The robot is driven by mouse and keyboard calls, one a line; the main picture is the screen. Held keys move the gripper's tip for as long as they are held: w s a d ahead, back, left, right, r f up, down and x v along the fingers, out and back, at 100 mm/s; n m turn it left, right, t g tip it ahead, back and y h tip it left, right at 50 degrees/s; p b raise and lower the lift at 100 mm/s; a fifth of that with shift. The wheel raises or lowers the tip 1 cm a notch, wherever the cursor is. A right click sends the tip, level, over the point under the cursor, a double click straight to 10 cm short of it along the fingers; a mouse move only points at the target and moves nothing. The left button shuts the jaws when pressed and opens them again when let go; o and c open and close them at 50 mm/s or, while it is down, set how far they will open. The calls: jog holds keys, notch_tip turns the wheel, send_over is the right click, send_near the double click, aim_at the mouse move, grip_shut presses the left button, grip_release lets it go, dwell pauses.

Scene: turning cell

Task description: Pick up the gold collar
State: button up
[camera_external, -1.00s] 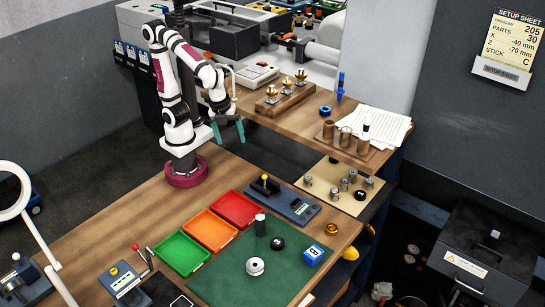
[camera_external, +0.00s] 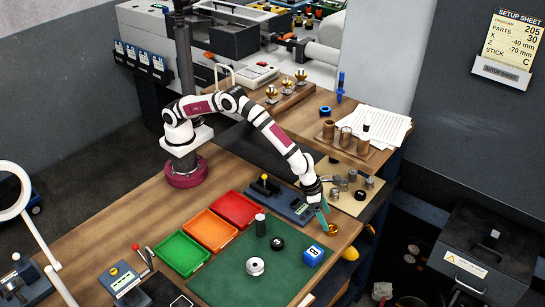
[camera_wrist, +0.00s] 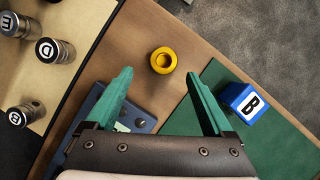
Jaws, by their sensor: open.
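The gold collar (camera_external: 333,229) sits on the wooden bench near its right edge, beside the green mat. In the wrist view the gold collar (camera_wrist: 163,60) is a yellow ring with a dark hole, lying ahead of and between the fingertips. My gripper (camera_external: 324,214) has teal fingers and hangs just left of and above the collar. In the wrist view my gripper (camera_wrist: 156,84) is open with nothing between its fingers.
A blue-grey gauge (camera_external: 285,200) lies left of my gripper. Several metal cylinders stand on the tan board (camera_external: 346,203) behind. The bench edge is close to the collar.

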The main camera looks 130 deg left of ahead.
aim_at(330, 224)
jog(key=x, duration=0.4)
jog(key=shift+w+f, duration=0.15)
jog(key=shift+w, duration=0.25)
grip_shut()
